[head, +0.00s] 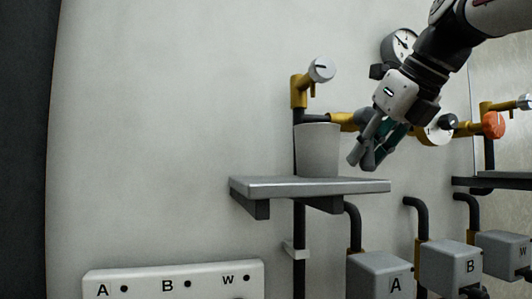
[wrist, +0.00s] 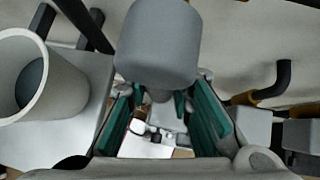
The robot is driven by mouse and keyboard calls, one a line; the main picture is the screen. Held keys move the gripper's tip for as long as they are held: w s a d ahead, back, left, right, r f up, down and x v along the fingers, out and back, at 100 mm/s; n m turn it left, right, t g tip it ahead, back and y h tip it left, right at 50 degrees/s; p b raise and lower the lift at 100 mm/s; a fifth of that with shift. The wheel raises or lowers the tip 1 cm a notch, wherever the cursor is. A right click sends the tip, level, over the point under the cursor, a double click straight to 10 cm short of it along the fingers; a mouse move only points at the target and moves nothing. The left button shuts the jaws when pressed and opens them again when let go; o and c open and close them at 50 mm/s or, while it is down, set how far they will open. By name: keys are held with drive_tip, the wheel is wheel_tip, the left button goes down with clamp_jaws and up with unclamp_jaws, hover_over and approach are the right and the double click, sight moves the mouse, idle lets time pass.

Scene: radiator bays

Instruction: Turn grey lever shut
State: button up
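A grey rounded handle (wrist: 157,45), which looks like the grey lever, fills the top middle of the wrist view. In the head view a grey-blue part (head: 364,117) shows at the end of a brass valve (head: 341,121), partly hidden by my gripper (head: 371,154). In the wrist view my gripper (wrist: 166,108) has its teal-padded fingers apart, one on each side below the handle. I see nothing held between them. Whether a finger touches the handle, I cannot tell.
A gauge (head: 399,45) and an orange knob (head: 493,125) are on the right. Labelled grey boxes (head: 382,278) sit below.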

drive_tip(key=shift+o, duration=1.4)
drive_tip(key=shift+s, duration=0.1)
drive_tip(key=v, duration=1.2)
drive_tip(key=shift+a+f, duration=0.1)
drive_tip(key=shift+f, duration=0.05)
